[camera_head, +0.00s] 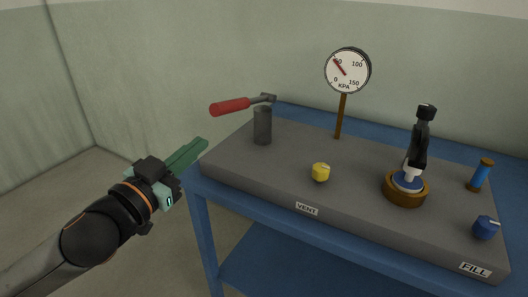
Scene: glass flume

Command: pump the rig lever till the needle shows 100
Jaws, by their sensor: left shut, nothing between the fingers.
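The rig lever has a red grip (230,106) and a short grey arm that reaches right to the top of a dark pump cylinder (262,127). The grip sticks out to the left, close to level, past the rig's left edge. A round white gauge (352,82) marked KPA stands on a brown post behind; its red needle (340,67) points up and left, near the 50 mark. My left gripper (203,145) has green fingers, shut and empty. In the picture it is below and left of the grip, apart from it. My right gripper is not in view.
The grey rig base (240,170) sits on a blue table (275,221). It carries a yellow knob (321,172) by the VENT label, a brown ring (405,195) under a black upright piece (420,140), a blue cylinder (479,177) and a blue knob (485,228) near FILL.

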